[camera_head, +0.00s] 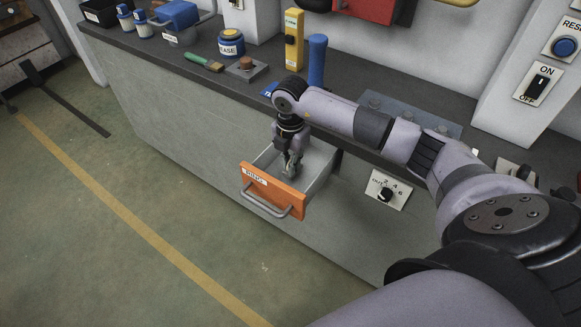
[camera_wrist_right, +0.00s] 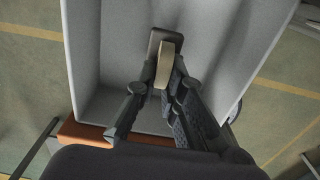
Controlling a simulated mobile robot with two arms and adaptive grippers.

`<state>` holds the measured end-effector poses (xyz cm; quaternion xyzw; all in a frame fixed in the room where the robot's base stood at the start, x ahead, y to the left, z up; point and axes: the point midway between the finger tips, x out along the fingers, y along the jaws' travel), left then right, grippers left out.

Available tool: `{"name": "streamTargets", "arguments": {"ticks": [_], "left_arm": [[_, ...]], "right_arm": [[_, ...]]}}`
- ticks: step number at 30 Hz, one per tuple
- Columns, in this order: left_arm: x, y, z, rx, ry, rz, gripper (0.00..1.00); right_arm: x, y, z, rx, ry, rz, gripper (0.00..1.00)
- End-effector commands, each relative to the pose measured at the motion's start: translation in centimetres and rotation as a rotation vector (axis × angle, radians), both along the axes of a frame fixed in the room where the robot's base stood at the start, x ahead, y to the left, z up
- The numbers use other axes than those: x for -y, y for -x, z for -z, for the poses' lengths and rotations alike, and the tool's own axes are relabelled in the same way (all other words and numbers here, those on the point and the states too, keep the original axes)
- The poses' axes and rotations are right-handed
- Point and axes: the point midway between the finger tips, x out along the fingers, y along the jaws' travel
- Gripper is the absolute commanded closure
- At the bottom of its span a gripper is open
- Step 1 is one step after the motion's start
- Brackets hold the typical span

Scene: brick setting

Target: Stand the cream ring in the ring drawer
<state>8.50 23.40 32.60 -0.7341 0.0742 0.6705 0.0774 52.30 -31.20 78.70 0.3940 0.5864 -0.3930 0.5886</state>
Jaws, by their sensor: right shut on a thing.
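The ring drawer (camera_head: 272,190) stands pulled out from the bench front, with an orange face, a grey handle and a label. Its pale grey inside also shows in the wrist view (camera_wrist_right: 110,50). My right gripper (camera_head: 291,170) points down into the drawer. In the wrist view its fingers (camera_wrist_right: 163,80) are shut on the cream ring (camera_wrist_right: 165,64), which shows edge-on as a narrow upright band. Whether the ring touches the drawer floor I cannot tell. In the head view the fingers hide most of the ring. My left gripper is not in view.
The dark bench top (camera_head: 150,42) holds a green-handled brush (camera_head: 203,62), a labelled tub (camera_head: 231,42), a yellow box (camera_head: 294,40) and a blue cylinder (camera_head: 317,60). A dial plate (camera_head: 388,190) is on the bench front right of the drawer. The floor at left is mostly clear.

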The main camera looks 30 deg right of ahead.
Motion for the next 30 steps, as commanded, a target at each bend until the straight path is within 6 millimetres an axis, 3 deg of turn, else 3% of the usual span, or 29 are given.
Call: {"name": "streamTargets", "arguments": {"ticks": [4,15,16,24,30], "left_arm": [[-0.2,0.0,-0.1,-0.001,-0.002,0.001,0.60],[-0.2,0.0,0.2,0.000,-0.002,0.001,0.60],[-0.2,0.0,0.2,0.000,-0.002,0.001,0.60],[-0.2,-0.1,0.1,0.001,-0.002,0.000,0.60],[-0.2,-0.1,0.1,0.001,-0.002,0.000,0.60]], "right_arm": [[0.0,0.1,2.1,-0.002,0.000,0.001,1.00],[0.0,0.0,2.7,0.000,0.000,0.000,1.00],[0.0,0.0,2.7,0.000,0.000,0.000,0.90],[0.0,0.0,2.6,-0.001,-0.001,0.000,0.72],[0.0,0.0,2.6,-0.001,-0.001,0.000,0.71]]}}
